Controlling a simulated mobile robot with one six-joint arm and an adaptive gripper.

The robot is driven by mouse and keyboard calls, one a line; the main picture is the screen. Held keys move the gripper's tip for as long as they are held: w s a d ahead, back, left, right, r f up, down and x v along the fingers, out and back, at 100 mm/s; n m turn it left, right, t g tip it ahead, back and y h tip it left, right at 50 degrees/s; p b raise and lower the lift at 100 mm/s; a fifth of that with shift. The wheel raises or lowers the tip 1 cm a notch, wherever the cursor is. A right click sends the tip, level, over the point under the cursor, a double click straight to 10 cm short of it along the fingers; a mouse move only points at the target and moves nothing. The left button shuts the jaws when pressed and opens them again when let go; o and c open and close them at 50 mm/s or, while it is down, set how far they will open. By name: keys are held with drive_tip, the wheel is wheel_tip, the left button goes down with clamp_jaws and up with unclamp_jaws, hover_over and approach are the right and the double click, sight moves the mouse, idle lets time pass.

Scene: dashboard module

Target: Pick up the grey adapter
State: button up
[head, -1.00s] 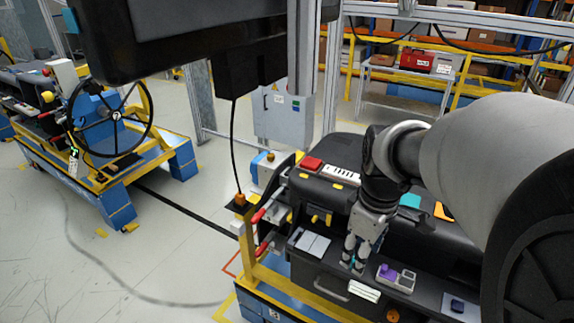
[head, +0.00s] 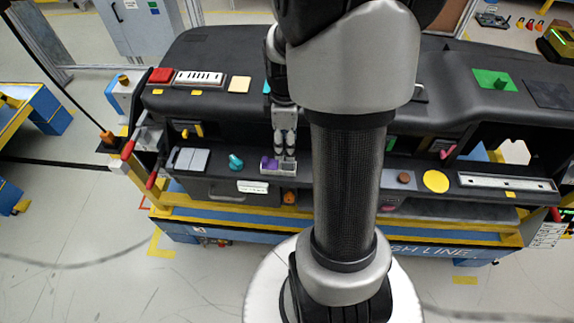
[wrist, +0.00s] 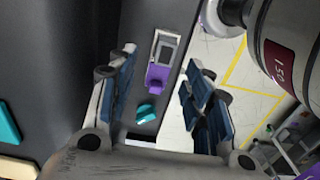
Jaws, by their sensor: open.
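The likely grey adapter (wrist: 165,47) is a small pale grey, frame-like piece with a darker middle, beside a purple piece (wrist: 157,78) on the dark lower shelf. In the head view the grey piece (head: 288,167) shows just below my gripper (head: 285,151), with the purple piece (head: 268,164) to its left. My gripper is open and points down at this spot. In the wrist view the two grey and purple pieces lie between the spread fingers of my gripper (wrist: 161,72). The fingers look empty; the remaining height above the pieces is hard to tell.
A teal knob (head: 236,161) and a pale grey two-part panel (head: 190,159) lie left on the shelf. The black dashboard top (head: 225,55) overhangs behind. A brown disc (head: 403,177) and a yellow disc (head: 436,181) lie to the right. A yellow rail (head: 240,218) runs along the front.

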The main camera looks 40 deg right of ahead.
sight(288, 165)
drive_tip(key=shift+f, duration=0.85)
drive_tip(key=f, duration=0.1)
drive_tip(key=f+b, duration=0.1)
drive_tip(key=f, duration=0.1)
drive_tip(key=s+f, duration=0.1)
drive_tip(key=f, duration=0.1)
drive_tip(key=shift+b, duration=0.35)
drive_tip(key=shift+w+f, duration=0.1)
drive_tip(key=shift+f, duration=0.05)
drive_tip(key=shift+c, duration=0.2)
clamp_jaws()
